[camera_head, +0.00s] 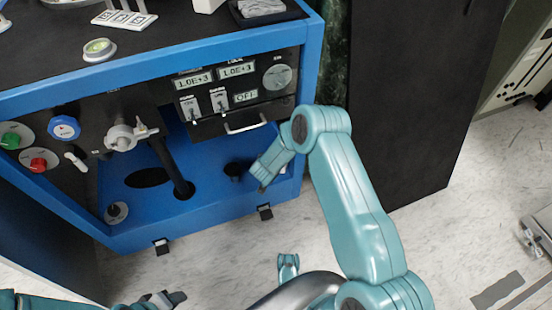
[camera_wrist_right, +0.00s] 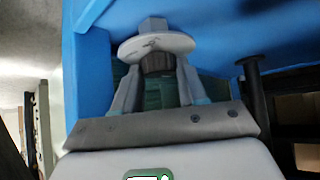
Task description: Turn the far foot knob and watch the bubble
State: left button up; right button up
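The far foot knob (camera_wrist_right: 157,64) is a dark ribbed piece under a pale round disc with a square stem, close up in the right wrist view. My right gripper (camera_wrist_right: 158,85) has one finger on each side of it and appears shut on it. In the head view my right gripper (camera_head: 263,181) reaches into the right of the blue cart's lower bay; the knob is not clear there. The bubble level (camera_head: 98,48), round with a greenish centre, sits on the cart top; its bubble is too small to read. My left gripper (camera_head: 168,299) is low in the head view.
The blue cart (camera_head: 180,226) has a panel with displays (camera_head: 236,69), a blue gauge (camera_head: 64,126), and green and red buttons. A grey foot disc (camera_head: 116,212) is at its near left corner. A black cabinet (camera_head: 410,90) stands to the right. Floor in front is clear.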

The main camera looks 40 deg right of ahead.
pick_arm(q)
jog(key=shift+s+r, duration=0.1)
jog(key=shift+r, duration=0.05)
pick_arm(e)
jog(key=shift+w, duration=0.1)
jog(key=shift+r+m+g+h+p, duration=0.1)
jog(key=shift+m+g+h+p, duration=0.3)
jog(key=shift+m, duration=0.3)
jog(key=shift+w+m+g, duration=0.15)
jog(key=shift+m+g, duration=0.25)
jog(key=shift+m, duration=0.3)
jog(key=shift+m+g+h, duration=0.5)
jog(key=shift+m+g, duration=0.3)
jog(key=shift+m, duration=0.1)
pick_arm(q)
jog(key=shift+b, duration=0.35)
pick_arm(e)
jog(key=shift+w+m+g, duration=0.1)
jog(key=shift+m+g, duration=0.4)
jog(key=shift+m, duration=0.2)
jog(key=shift+d, duration=0.1)
jog(key=o, duration=0.8)
